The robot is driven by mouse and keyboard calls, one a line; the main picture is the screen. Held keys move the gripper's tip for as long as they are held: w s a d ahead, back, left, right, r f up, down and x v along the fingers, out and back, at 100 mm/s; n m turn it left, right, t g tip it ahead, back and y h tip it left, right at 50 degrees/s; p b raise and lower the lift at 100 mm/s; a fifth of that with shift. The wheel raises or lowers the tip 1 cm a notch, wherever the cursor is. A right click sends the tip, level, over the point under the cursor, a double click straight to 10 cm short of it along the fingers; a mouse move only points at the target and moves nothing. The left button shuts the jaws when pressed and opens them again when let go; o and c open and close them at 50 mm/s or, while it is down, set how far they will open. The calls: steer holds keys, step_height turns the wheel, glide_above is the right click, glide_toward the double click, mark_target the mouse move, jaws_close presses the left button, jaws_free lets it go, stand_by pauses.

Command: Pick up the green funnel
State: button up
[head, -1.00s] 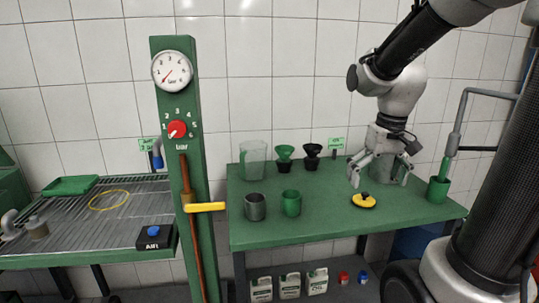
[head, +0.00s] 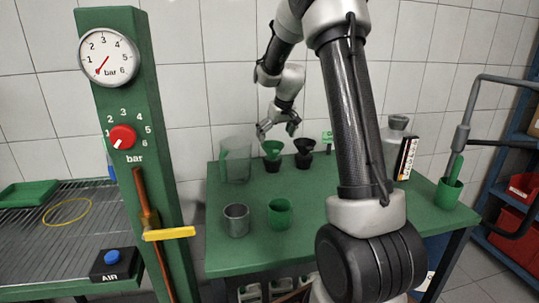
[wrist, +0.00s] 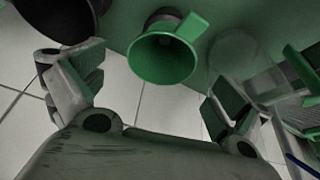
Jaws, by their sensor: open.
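The green funnel (head: 273,148) stands near the back of the green table, in a dark holder or base. My gripper (head: 278,131) is open and empty above and just behind it, with its fingers pointing down. In the wrist view the funnel (wrist: 163,52) shows its round rim and a side tab, lying between and a little beyond the two open fingers (wrist: 157,78). The fingers look apart from the funnel.
A black funnel (head: 304,147) stands close to the right of the green one. A clear jug (head: 236,163) stands to its left. A grey metal cup (head: 236,221) and a green cup (head: 279,214) stand in front. A gauge post (head: 150,190) rises at left.

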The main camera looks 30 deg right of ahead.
mark_target(272, 144)
steer(key=x, duration=0.5)
steer(key=shift+w+a+f, duration=0.1)
steer(key=shift+w, duration=0.15)
steer(key=c, duration=1)
